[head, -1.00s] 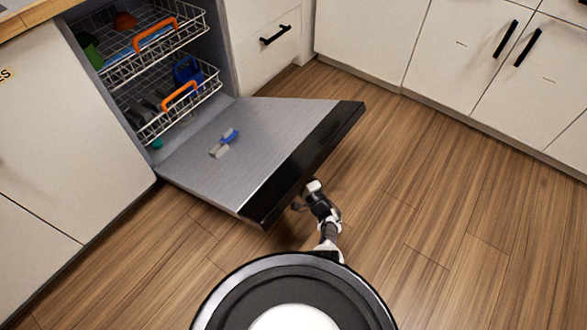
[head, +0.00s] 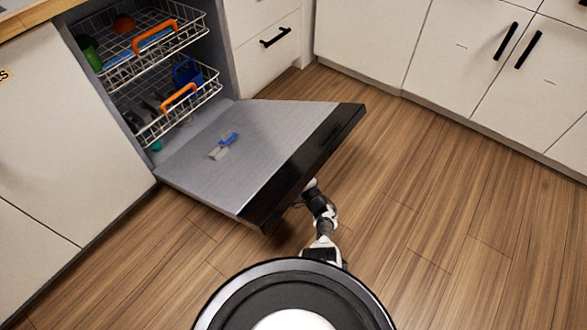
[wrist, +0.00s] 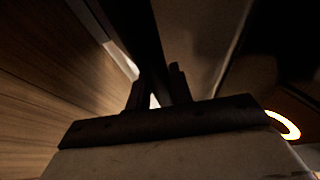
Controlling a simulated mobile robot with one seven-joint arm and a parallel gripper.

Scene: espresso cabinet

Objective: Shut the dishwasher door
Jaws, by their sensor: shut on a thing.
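The dishwasher door (head: 265,145) hangs open, lowered outward in front of the dishwasher. Its grey inner face is up and its black front edge (head: 305,165) points toward me. In the head view my arm reaches to the underside of that edge, and my gripper is hidden there. In the wrist view my gripper (wrist: 158,92) has its two dark fingers closed on a dark strip that looks like the door's edge. The picture is dim, so the exact contact is hard to see.
Two wire racks (head: 165,125) with orange handles and dishes sit inside the dishwasher (head: 225,55). A small blue-and-grey item (head: 223,147) lies on the door's inner face. White cabinets (head: 370,45) stand behind and to the sides. Wooden floor (head: 430,210) is clear to the right.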

